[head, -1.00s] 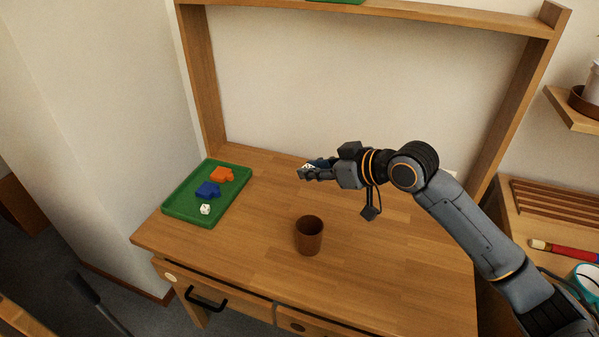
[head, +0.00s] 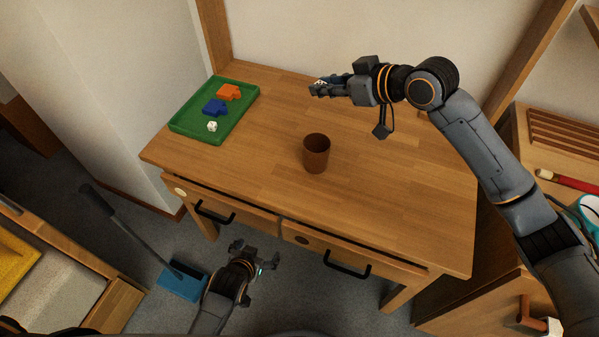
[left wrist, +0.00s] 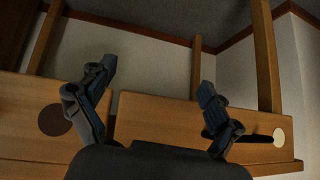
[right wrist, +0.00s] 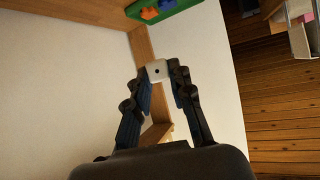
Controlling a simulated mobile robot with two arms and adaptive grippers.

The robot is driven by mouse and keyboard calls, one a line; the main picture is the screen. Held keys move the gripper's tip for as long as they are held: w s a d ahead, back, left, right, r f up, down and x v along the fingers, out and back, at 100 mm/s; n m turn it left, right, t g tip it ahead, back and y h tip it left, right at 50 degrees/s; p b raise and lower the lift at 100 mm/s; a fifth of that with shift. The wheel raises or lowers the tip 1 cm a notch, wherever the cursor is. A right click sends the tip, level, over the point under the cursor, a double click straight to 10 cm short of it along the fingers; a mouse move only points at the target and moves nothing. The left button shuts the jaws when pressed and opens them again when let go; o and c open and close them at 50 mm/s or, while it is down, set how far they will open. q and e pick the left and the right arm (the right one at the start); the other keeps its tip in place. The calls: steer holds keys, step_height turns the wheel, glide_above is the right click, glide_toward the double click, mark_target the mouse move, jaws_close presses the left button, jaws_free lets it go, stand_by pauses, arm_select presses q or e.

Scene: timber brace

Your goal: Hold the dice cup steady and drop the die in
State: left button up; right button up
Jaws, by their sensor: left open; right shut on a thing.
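The brown dice cup (head: 316,153) stands upright on the wooden table, its open mouth facing up. My right gripper (head: 316,88) is shut on a white die, held above the table behind the cup. The held die (right wrist: 157,71) shows one dark pip between the fingertips (right wrist: 160,75) in the right wrist view. My left gripper (head: 256,265) is open and empty, low in front of the table's drawers. In the left wrist view its fingers (left wrist: 158,80) are spread apart with the drawer fronts beyond.
The green tray (head: 187,127) at the table's left also holds a blue piece (head: 215,107) and an orange piece (head: 229,91). The drawers have black handles (head: 347,264) along the front. The tabletop around the cup is clear. A blue dustpan (head: 182,282) is on the floor.

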arm_select(q)
steer(key=shift+m+t+y, duration=0.5)
steer(key=shift+m+t, duration=0.3)
steer(key=w+r, duration=0.1)
steer(key=r, duration=0.3)
steer(key=w+a+r, duration=0.1)
steer(key=r, duration=0.3)
steer(key=w+r, duration=0.1)
steer(key=r, duration=0.3)
steer(key=shift+w+a+r, duration=0.15)
steer(key=shift+w+a, duration=0.15)
steer(key=n+t+h, duration=0.1)
steer(key=t+h, duration=0.3)
glide_toward(320, 144)
steer(key=v, duration=0.5)
steer(key=x, duration=1.2)
steer(key=shift+r, duration=0.1)
steer(key=shift+c, duration=0.2)
steer(key=c, duration=1.2)
steer(key=shift+s, duration=0.1)
arm_select(e)
step_height(320, 144, down, 13)
steer(key=shift+r, duration=0.1)
